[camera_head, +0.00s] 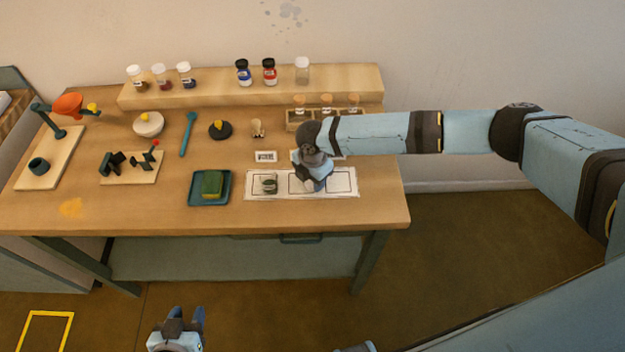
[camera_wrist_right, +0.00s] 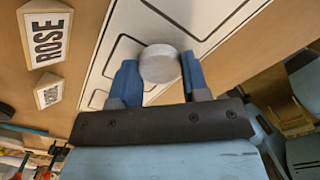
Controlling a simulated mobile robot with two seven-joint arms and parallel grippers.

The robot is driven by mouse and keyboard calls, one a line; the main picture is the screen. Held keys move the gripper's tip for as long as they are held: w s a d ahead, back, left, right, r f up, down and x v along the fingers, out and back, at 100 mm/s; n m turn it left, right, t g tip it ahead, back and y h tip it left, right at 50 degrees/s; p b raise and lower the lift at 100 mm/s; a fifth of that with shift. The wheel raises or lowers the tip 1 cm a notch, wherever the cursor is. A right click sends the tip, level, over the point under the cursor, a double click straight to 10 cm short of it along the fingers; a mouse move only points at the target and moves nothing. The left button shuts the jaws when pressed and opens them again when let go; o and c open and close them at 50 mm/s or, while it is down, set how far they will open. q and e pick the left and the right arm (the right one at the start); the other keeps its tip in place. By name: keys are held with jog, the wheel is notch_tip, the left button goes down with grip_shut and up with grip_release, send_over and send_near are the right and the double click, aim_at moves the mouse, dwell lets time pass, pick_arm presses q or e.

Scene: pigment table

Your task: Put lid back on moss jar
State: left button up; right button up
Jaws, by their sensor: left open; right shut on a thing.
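A small jar with green contents (camera_head: 269,184), which looks like the moss jar, stands in the left compartment of the white mat (camera_head: 347,171). I cannot clearly make out its top. My right gripper (camera_head: 312,184) is over the mat's middle, just right of this jar. In the right wrist view, my right gripper (camera_wrist_right: 158,82) is shut on a round pale grey lid (camera_wrist_right: 159,64), held between its blue fingers over the outlined mat. In the head view the gripper hides the lid. My left gripper (camera_head: 184,318) is open and empty, low in front of the table.
A ROSE card (camera_wrist_right: 46,36) shows in the wrist view. Several jars line the back shelf (camera_head: 210,90).

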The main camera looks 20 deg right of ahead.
notch_tip(320, 180, up, 19)
jog(key=b, duration=0.1)
jog(key=shift+r+b, duration=0.15)
jog(key=shift+b, duration=0.2)
